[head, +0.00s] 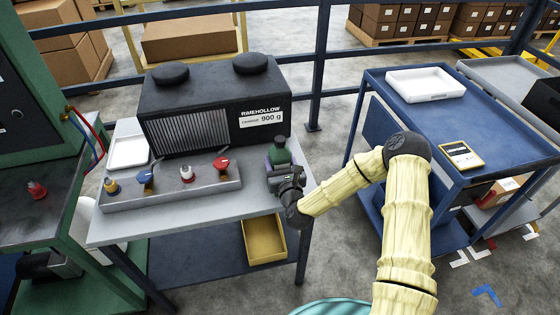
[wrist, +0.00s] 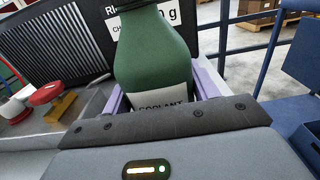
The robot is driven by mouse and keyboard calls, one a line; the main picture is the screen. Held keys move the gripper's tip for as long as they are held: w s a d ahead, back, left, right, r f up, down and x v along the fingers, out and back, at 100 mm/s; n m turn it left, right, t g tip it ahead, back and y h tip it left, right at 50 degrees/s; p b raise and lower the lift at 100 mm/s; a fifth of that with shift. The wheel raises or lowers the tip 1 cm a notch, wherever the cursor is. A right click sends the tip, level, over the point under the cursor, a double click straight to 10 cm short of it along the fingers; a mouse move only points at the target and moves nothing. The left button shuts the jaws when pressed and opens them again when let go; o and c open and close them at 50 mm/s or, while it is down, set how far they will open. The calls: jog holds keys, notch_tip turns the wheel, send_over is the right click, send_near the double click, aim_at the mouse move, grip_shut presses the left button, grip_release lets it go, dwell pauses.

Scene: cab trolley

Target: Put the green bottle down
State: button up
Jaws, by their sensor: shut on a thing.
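The green bottle (head: 280,152) is upright at the right end of the grey table (head: 255,197), in front of the black machine. My gripper (head: 284,166) is shut on it from the near side. In the wrist view the green bottle (wrist: 152,50) fills the middle, with a white label reading "COOLANT". The lilac fingers of my gripper (wrist: 158,95) show on both sides of it. The bottle's base is hidden by my gripper, so I cannot tell whether it touches the table.
The black machine (head: 215,108) stands behind the bottle. A grey panel with coloured knobs (head: 175,190) lies to the left. A blue trolley (head: 480,120) at right carries a white tray (head: 426,84) and a yellow-edged device (head: 462,155), with bare top between. A yellow bin (head: 264,240) sits below.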

jog(key=o, duration=1.4)
jog(key=shift+f, duration=0.1)
jog(key=b+v, duration=0.2)
jog(key=v, duration=1)
jog(key=shift+r, duration=0.2)
